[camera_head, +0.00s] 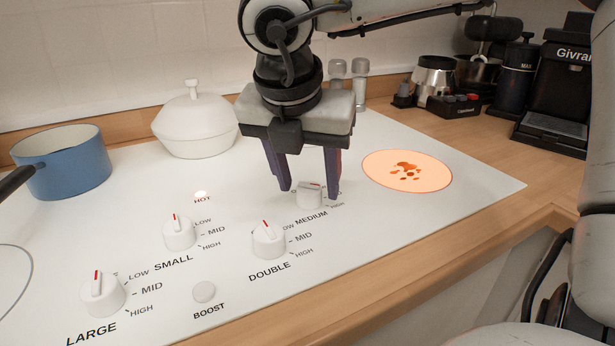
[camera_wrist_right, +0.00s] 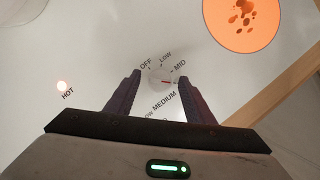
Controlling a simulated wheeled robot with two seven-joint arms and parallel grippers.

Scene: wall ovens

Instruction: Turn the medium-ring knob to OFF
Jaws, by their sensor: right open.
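The medium-ring knob (camera_head: 310,196) is a small white knob above the word MEDIUM in the head view, and it also shows in the right wrist view (camera_wrist_right: 160,77). In the wrist view its red mark points right, below the MID label, away from OFF at upper left. My right gripper (camera_head: 309,198) points down with one dark finger on each side of the knob; it also shows in the wrist view (camera_wrist_right: 159,77). It is open, with a gap on both sides. The right finger hides part of the dial labels. My left gripper is not in view.
A ring glows orange (camera_head: 407,170) right of the gripper. The DOUBLE knob (camera_head: 269,240), SMALL knob (camera_head: 180,232) and LARGE knob (camera_head: 102,293) stand nearby. A white lidded pot (camera_head: 196,125) and a blue pan (camera_head: 64,165) are at left. A coffee machine (camera_head: 560,95) stands at back right.

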